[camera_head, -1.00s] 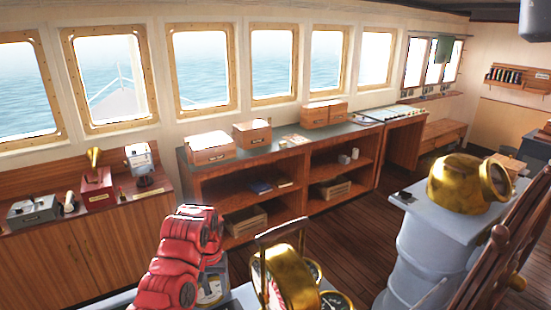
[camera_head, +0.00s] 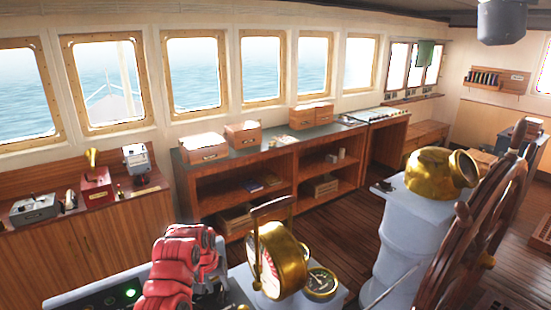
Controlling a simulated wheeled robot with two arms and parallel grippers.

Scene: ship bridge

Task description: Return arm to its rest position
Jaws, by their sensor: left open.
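My left arm (camera_head: 178,268), red and segmented, rises from the bottom edge left of centre and is bent. My left gripper (camera_head: 212,276), grey, is open at its end, partly hidden by the red links; I see nothing held in it. It is above the console, just left of the brass engine telegraph (camera_head: 280,262). I cannot tell whether it touches anything. My right gripper is not in view.
A round gauge (camera_head: 320,283) sits right of the telegraph. A lit green button (camera_head: 130,293) is on the console panel at the lower left. A brass binnacle (camera_head: 440,172) and a wooden ship's wheel (camera_head: 465,235) stand at right. Open floor (camera_head: 325,240) lies behind the telegraph.

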